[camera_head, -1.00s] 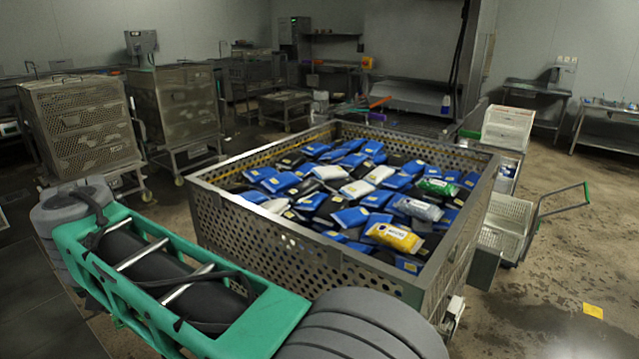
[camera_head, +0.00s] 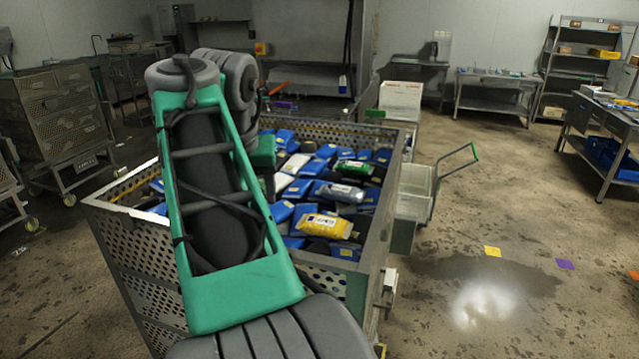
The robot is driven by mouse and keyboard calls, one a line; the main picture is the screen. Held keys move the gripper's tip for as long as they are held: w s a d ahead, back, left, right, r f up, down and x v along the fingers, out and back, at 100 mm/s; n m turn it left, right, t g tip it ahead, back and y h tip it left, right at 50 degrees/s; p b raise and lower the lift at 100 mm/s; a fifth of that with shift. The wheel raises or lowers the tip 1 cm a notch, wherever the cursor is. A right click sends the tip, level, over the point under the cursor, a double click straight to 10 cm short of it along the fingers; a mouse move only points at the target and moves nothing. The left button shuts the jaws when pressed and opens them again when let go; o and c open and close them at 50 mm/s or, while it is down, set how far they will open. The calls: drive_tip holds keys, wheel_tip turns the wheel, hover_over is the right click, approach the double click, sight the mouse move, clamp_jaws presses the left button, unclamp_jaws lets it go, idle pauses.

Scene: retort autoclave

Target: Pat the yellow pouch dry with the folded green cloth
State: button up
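The yellow pouch (camera_head: 328,227) lies on top of the heap near the front right of the perforated metal basket (camera_head: 376,262), with a printed label on its face. A small flat green item (camera_head: 375,114) shows by the basket's far right corner; it may be the folded green cloth, but it is too small to tell. My arm rises across the left half of the view and bends over the basket. My gripper is not visible, and my arm hides part of the heap.
Blue, black and white pouches fill the basket, with a grey pouch (camera_head: 341,193) and a green pouch (camera_head: 353,168) behind the yellow one. A cart with white crates (camera_head: 400,101) stands beyond the right side. The wet floor at right is mostly open.

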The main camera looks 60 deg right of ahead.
sight(330, 222)
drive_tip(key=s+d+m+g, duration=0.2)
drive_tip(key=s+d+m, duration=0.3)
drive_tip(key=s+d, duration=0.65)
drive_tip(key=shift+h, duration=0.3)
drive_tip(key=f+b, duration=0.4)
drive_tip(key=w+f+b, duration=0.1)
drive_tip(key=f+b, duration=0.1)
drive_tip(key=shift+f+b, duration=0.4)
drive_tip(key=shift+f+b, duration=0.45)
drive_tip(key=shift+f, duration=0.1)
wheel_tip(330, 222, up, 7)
drive_tip(key=p, duration=0.7)
idle(0.3)
